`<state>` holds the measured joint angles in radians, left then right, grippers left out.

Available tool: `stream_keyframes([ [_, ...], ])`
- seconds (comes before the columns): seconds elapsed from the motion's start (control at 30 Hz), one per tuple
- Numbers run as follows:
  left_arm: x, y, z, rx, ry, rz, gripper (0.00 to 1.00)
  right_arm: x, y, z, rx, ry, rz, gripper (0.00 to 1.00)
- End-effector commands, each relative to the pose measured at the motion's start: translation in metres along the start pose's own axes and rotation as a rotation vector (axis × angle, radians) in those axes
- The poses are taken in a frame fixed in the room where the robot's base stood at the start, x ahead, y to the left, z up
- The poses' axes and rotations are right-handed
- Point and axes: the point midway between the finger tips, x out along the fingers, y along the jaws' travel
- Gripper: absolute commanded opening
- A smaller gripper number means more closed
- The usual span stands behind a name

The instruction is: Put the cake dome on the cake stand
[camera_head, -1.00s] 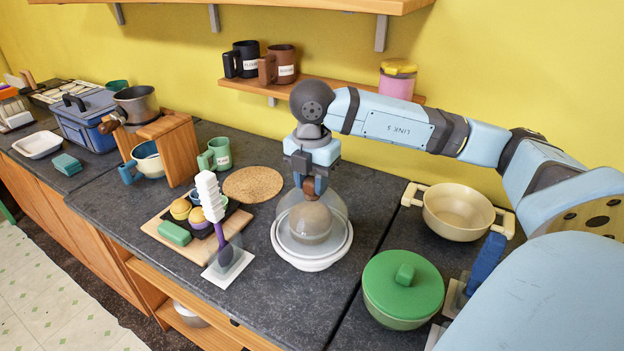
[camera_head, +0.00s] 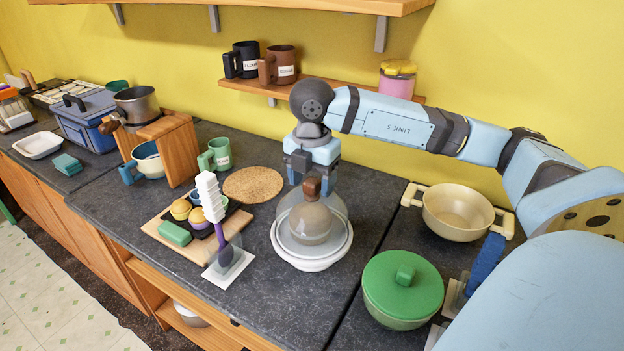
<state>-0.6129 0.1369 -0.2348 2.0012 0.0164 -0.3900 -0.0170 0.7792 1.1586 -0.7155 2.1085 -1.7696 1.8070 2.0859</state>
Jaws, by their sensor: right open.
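The clear cake dome (camera_head: 334,206) with a brown knob (camera_head: 312,187) sits upright on the white cake stand (camera_head: 310,262), inside its rim as far as I can see. A brownish rounded shape shows through the dome. My right gripper (camera_head: 312,178) is open and empty, pointing down just behind the knob. The knob now stands in front of its fingers, and I see no contact. The far side of the dome and stand is partly hidden. My left gripper is not in view.
A round cork mat (camera_head: 253,184) lies behind left of the stand. A board (camera_head: 160,229) with food and a utensil holder (camera_head: 228,268) are to the left. A green-lidded pot (camera_head: 402,290) and a cream pot (camera_head: 457,212) are to the right. A shelf (camera_head: 350,92) with mugs runs behind.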

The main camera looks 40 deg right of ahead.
Motion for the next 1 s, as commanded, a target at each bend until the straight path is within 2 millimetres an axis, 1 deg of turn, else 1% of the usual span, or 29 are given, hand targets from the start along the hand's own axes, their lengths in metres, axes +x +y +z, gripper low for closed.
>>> stream_keyframes([
  [0.1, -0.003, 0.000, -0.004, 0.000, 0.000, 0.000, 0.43, -0.007, 0.000, 0.000, 0.000, 0.000, 0.001, 0.64],
  [1.0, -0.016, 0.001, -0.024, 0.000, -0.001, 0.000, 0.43, -0.043, 0.000, 0.000, 0.000, 0.000, 0.000, 0.64],
])
